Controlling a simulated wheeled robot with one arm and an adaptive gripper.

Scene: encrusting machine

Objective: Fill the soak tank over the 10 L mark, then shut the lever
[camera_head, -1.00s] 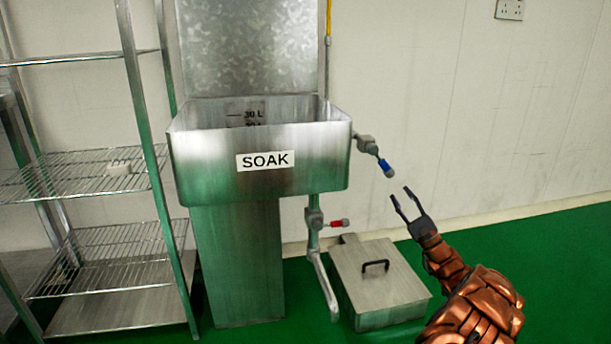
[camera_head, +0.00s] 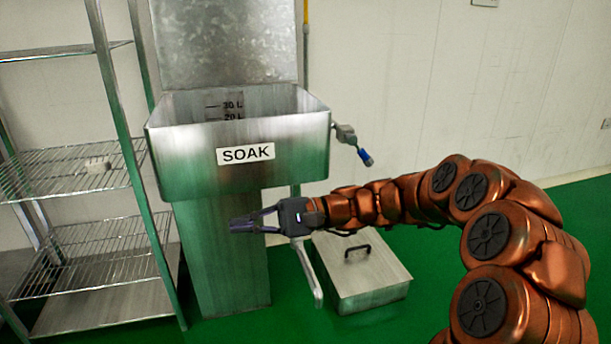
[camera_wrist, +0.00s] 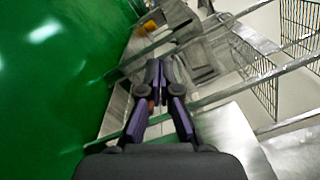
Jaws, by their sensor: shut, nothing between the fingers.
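The metal soak tank (camera_head: 190,165), with a SOAK label, stands against the wall. Its inner 30 L and 20 L marks show; the 10 L mark and any water are hidden behind the front wall. A blue-handled lever (camera_head: 365,157) on the tank's right side slants down to the right. The red-handled lever under the tank is hidden behind my arm; the outlet pipe (camera_head: 310,278) shows below it. My gripper (camera_head: 236,225) is shut and empty, pointing left in front of the tank's pedestal, below the basin. The wrist view shows its fingers (camera_wrist: 160,68) together.
A metal lidded box (camera_head: 360,285) with a black handle sits on the green floor right of the pedestal. A wire shelf rack (camera_head: 90,240) stands close on the left. Floor and wall at the right are clear.

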